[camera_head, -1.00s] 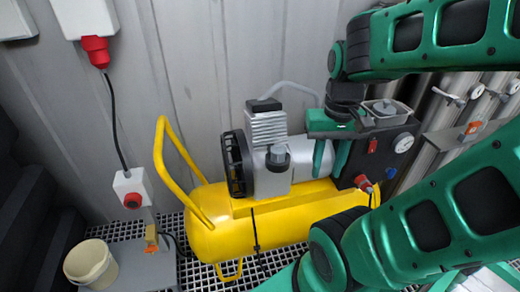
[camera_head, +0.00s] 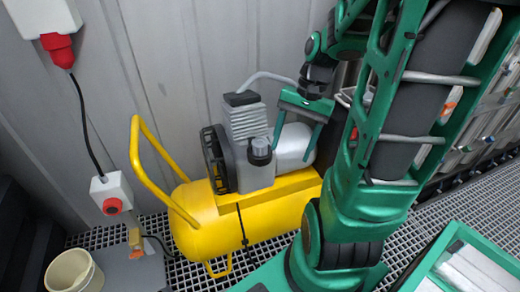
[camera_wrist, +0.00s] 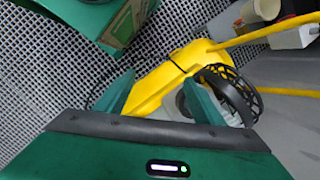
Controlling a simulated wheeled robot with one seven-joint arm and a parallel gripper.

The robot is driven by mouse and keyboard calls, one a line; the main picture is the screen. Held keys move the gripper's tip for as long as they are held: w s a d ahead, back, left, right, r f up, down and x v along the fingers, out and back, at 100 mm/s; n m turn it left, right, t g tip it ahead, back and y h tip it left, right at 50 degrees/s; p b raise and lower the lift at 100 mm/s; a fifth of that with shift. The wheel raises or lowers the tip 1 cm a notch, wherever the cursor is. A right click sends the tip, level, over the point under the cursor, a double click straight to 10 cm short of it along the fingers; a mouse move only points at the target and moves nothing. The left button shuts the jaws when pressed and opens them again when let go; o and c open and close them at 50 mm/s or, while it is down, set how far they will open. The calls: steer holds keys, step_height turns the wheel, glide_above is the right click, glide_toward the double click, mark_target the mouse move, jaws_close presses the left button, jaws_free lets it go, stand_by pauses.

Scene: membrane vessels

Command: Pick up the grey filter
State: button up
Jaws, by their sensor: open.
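The grey filter appears to be the small grey cylinder with a dark cap (camera_head: 260,148) on the front of the compressor's pump in the head view. My gripper (camera_head: 297,138) is open, just right of it and pointing down, with its fingers in front of the silver motor housing. I see nothing held between the fingers. In the wrist view my gripper (camera_wrist: 160,84) has its two green fingers apart over the yellow tank. The black fan guard shows beyond the right finger. I cannot make out the filter clearly in the wrist view.
The yellow compressor (camera_head: 228,222) stands on a grated floor against a metal wall, its raised handle (camera_head: 150,165) at left. A cream bucket (camera_head: 73,274) stands at bottom left. A green-rimmed crate (camera_head: 440,245) is at bottom right.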

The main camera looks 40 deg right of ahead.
mark_target(266, 142)
steer(key=w+d+f+m+t+y, duration=0.4)
steer(key=w+d+m+t+y, duration=0.25)
steer(key=d+m+y, duration=0.4)
steer(key=shift+m+h, duration=0.75)
steer(key=shift+h, duration=0.2)
steer(key=x, duration=0.4)
steer(key=r+x, duration=0.1)
steer(key=x, duration=0.6)
steer(key=shift+w+a, duration=0.3)
steer(key=shift+a, duration=0.2)
steer(key=c, duration=1.1)
